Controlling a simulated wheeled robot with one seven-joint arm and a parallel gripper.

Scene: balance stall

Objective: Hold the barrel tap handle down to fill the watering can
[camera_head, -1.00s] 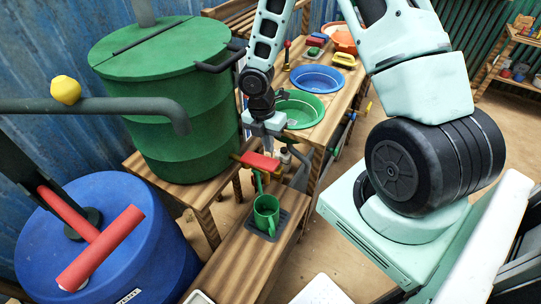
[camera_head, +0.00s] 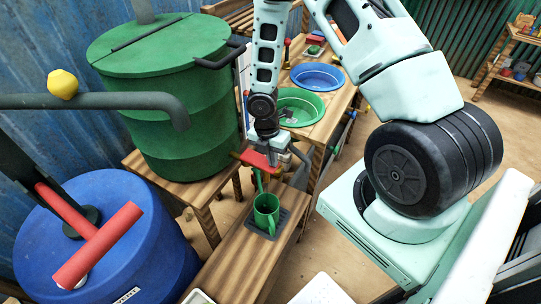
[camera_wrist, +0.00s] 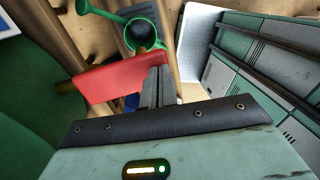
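The green watering can (camera_head: 266,208) stands upright on a dark mat on the low wooden bench. It also shows in the wrist view (camera_wrist: 141,34), with its spout to the left. The red tap handle (camera_head: 256,158) sits above and behind the can, by the green barrel (camera_head: 165,130). In the wrist view the broad red handle (camera_wrist: 105,82) lies at my fingertips. My gripper (camera_head: 274,157) points down at the handle's right end. Its two fingers (camera_wrist: 157,75) look pressed together, with nothing seen between them. I cannot tell whether they touch the handle. The tap's outlet is hidden.
A blue barrel (camera_head: 110,220) with a red T-shaped handle stands at the lower left. A grey pipe with a yellow knob (camera_head: 62,84) crosses above it. Green (camera_head: 298,105) and blue basins (camera_head: 317,76) sit on the table behind my gripper. Open floor lies right of the bench.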

